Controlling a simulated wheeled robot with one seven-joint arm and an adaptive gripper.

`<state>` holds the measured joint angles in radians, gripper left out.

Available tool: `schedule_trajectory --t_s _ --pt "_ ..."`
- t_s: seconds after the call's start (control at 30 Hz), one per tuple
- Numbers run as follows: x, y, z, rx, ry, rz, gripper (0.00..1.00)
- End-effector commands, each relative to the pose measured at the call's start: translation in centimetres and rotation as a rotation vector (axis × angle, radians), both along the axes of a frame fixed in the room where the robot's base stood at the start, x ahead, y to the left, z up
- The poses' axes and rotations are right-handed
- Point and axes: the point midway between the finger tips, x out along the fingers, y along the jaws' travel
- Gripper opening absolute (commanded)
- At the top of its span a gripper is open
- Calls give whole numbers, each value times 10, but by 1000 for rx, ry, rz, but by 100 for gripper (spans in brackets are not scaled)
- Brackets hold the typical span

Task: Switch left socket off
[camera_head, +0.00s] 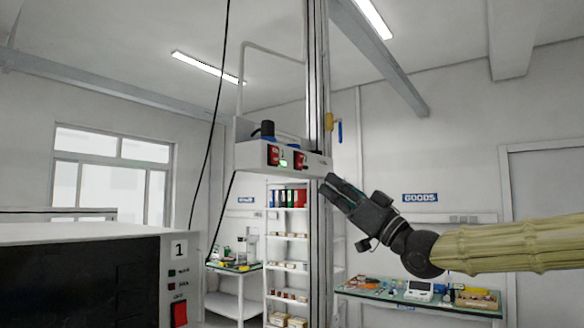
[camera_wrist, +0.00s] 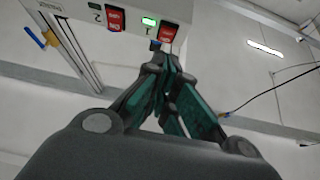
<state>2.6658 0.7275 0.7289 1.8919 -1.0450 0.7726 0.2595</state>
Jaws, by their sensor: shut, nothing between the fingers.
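The white socket box (camera_head: 245,158) hangs on a vertical post in the head view, with two red switches on its front. The left switch (camera_head: 273,155) is next to a lit green lamp (camera_head: 283,162). The right switch (camera_head: 300,160) has no lit lamp that I can make out. In the wrist view the box is upside down, with switch 1 (camera_wrist: 169,27) at right beside the lit lamp and switch 2 (camera_wrist: 115,20) at left. My gripper (camera_head: 328,180) is shut and empty, near the box's lower right in the head view. Its fingertips (camera_wrist: 157,50) appear near switch 1 in the wrist view; contact is unclear.
A dark blue plug (camera_head: 267,129) sits on top of the box. The metal post (camera_head: 318,80) stands beside my gripper. A cabinet (camera_head: 80,235) fills the lower left. A cluttered bench (camera_head: 420,302) and shelves (camera_head: 288,238) stand behind. A black cable hangs left of the box.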

Motion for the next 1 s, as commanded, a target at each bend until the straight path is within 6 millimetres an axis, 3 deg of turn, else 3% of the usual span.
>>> schedule_trajectory --t_s 0.03,0.13,0.57,1.0 --pt "-5 -4 13 5 -20 -1 0" --pt "-10 -6 24 8 -40 1 0" --pt "-9 -3 28 8 -42 2 0" --pt "22 38 68 8 -41 2 0"
